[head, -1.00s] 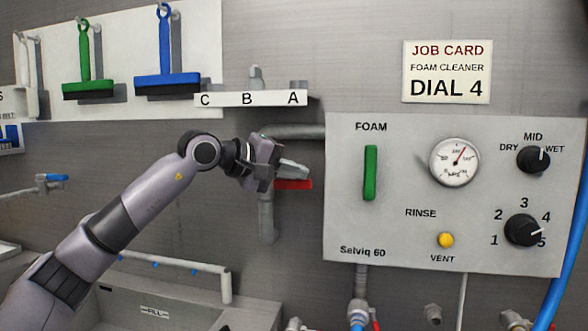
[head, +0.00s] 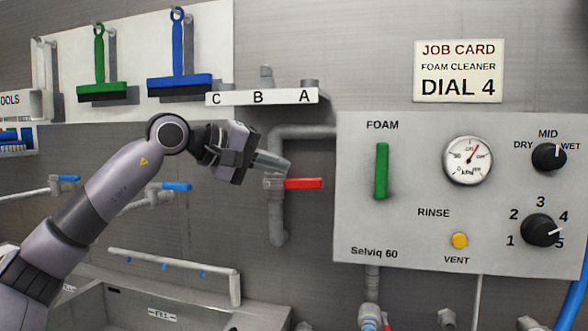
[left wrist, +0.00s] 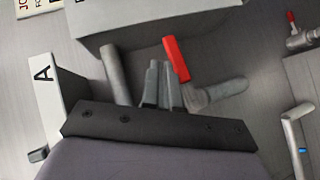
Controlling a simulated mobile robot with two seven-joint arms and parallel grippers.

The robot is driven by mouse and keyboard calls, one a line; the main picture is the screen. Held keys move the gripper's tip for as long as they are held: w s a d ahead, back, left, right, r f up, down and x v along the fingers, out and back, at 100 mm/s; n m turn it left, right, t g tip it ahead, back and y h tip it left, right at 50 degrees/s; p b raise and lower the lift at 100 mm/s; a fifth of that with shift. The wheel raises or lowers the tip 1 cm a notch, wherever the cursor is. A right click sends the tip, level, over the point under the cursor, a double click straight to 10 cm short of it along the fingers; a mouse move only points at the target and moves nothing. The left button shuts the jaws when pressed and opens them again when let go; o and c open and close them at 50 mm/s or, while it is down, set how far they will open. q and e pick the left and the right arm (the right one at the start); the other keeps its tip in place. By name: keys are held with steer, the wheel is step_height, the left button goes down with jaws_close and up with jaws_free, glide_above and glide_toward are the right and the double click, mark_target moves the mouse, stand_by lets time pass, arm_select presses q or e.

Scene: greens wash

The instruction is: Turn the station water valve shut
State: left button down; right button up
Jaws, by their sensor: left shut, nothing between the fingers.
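The station water valve is on a grey pipe (head: 279,215) left of the control panel. Its red lever handle (head: 303,184) sticks out level to the right in the head view, across the pipe. My left gripper (head: 286,166) is shut and empty, its fingertips just above and left of the lever, close to the valve body. In the left wrist view the shut fingers (left wrist: 160,85) point toward the pipe and the red handle (left wrist: 176,59) lies just right of them. Whether they touch is unclear. My right gripper is out of view.
The Selviq 60 panel (head: 350,230), with gauge (head: 468,160), green FOAM handle (head: 382,170) and dials, is close on the right. A shelf marked C, B, A (head: 268,97) sits above the gripper. A sink (head: 190,300) is below; blue-handled taps (head: 177,187) are at left.

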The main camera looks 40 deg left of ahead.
arm_select(q)
steer(key=w+d+m+g+y+p, duration=0.1)
steer(key=w+m+g, duration=0.1)
steer(key=m+g+y+p, duration=0.3)
steer(key=m+g+y, duration=0.1)
steer(key=y, duration=0.2)
glide_toward(309, 182)
steer(key=r+p+x, duration=0.1)
steer(key=x, duration=0.5)
steer(key=shift+w+a+f, duration=0.2)
steer(key=shift+w+a, duration=0.3)
steer(key=shift+w, duration=0.05)
steer(key=shift+f, duration=0.1)
steer(key=shift+d+f, duration=0.3)
steer(key=shift+f, duration=0.5)
